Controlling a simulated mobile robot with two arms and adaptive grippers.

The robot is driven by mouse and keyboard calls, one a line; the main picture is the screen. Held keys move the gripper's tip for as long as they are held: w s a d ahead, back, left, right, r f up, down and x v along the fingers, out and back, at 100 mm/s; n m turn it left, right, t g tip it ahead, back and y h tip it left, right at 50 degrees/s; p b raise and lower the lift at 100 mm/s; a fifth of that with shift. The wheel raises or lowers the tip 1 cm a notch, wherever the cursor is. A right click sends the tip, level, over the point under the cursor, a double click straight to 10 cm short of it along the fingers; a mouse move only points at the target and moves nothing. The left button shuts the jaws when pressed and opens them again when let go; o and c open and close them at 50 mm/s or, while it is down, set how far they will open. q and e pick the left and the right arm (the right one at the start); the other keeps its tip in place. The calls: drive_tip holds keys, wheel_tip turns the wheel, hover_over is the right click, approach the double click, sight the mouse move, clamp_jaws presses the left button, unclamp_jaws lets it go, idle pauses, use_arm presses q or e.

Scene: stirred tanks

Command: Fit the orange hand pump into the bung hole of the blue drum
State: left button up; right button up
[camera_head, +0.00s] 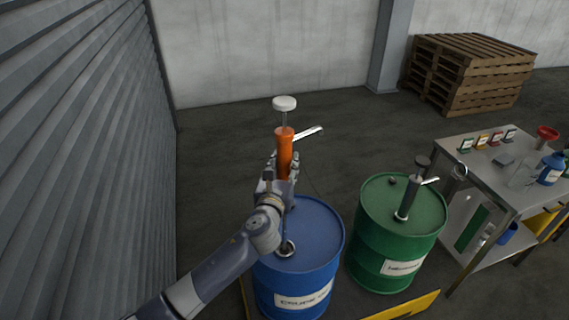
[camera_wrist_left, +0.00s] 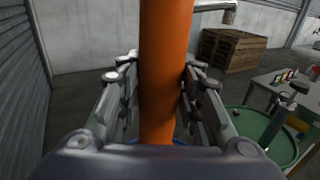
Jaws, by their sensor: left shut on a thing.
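The orange hand pump (camera_head: 285,155) stands upright with a white knob on its rod and a pale spout pointing right. My left gripper (camera_head: 284,174) is shut on its orange body, which also fills the middle of the left wrist view (camera_wrist_left: 163,70). The blue drum (camera_head: 318,232) stands below the gripper. Its ringed bung hole (camera_head: 287,250) is at the near left of the lid, beside my arm. A thin tube shows just above the hole; my arm hides the part between, and I cannot tell whether the tip is inside. My right gripper is not in view.
A green drum (camera_head: 372,232) with its own grey pump (camera_head: 408,198) stands close on the right. A metal bench (camera_head: 480,170) with bottles is farther right. Pallets (camera_head: 468,75) are stacked at the back. A shutter wall (camera_head: 85,140) runs along the left.

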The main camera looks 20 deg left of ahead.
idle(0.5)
use_arm(q)
drive_tip(key=b, duration=0.4)
hover_over(284, 224)
drive_tip(key=shift+w+f, duration=0.25)
drive_tip(key=shift+f, duration=1.05)
drive_tip(key=shift+w+f, duration=0.2)
drive_tip(key=shift+f, duration=1.05)
drive_tip(key=shift+f+b, duration=0.4)
drive_tip(key=shift+f, duration=0.2)
drive_tip(key=shift+f+b, duration=2.1)
drive_tip(key=shift+f, duration=0.45)
drive_tip(key=shift+f+b, duration=1.05)
drive_tip(key=shift+f, duration=0.25)
drive_tip(key=shift+f+b, duration=3.9)
drive_tip(key=shift+f, duration=1.1)
